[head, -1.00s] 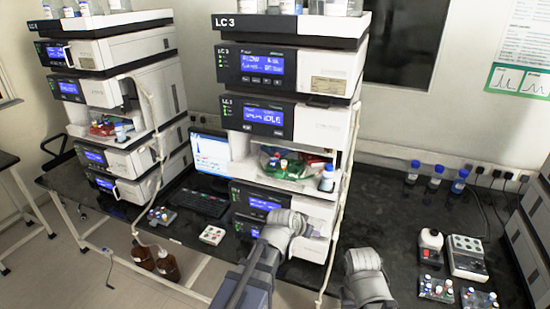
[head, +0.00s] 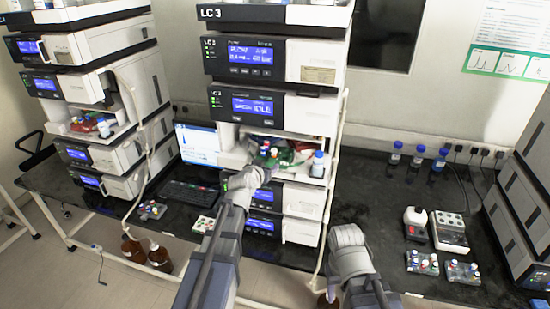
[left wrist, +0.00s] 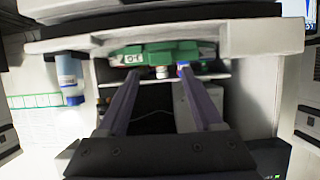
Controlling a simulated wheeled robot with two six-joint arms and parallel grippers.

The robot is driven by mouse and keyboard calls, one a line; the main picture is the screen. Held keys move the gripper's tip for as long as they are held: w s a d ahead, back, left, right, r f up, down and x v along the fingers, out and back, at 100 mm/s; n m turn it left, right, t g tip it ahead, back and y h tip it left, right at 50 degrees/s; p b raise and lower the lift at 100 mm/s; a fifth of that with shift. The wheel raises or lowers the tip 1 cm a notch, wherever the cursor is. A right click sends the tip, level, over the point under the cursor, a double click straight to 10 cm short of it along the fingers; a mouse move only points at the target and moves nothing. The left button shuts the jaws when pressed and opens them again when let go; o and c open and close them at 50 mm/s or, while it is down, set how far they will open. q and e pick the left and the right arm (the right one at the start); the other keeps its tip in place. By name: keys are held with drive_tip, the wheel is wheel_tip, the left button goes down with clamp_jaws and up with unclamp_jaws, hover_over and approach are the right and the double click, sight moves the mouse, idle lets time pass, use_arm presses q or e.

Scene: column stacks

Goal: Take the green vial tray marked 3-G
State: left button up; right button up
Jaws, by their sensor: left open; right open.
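The green vial tray (left wrist: 155,52) shows upside down in the left wrist view, with a pale label that appears to read 3-G and capped vials. In the head view the green tray (head: 287,157) lies in the open bay of the middle stack, partly covered by vials. My left gripper (head: 262,167) is at the front of that bay. In the left wrist view my left gripper (left wrist: 158,78) is open, its two fingers pointing at the tray with nothing held between them. My right gripper (head: 345,238) is low, in front of the bench; its fingers are hard to make out.
A blue-capped bottle (head: 318,165) stands at the right of the bay. Vial racks (head: 423,262) and a white block (head: 449,230) lie on the right bench. A tube (head: 337,170) hangs down the stack's right side.

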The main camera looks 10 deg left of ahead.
sight(270, 162)
use_arm(q)
drive_tip(key=b+x, duration=0.1)
drive_tip(key=x, duration=0.4)
drive_tip(key=shift+w+b, duration=0.15)
drive_tip(key=shift+b, duration=0.25)
drive_tip(key=shift+r, duration=0.1)
drive_tip(key=shift+c, duration=0.4)
clamp_jaws()
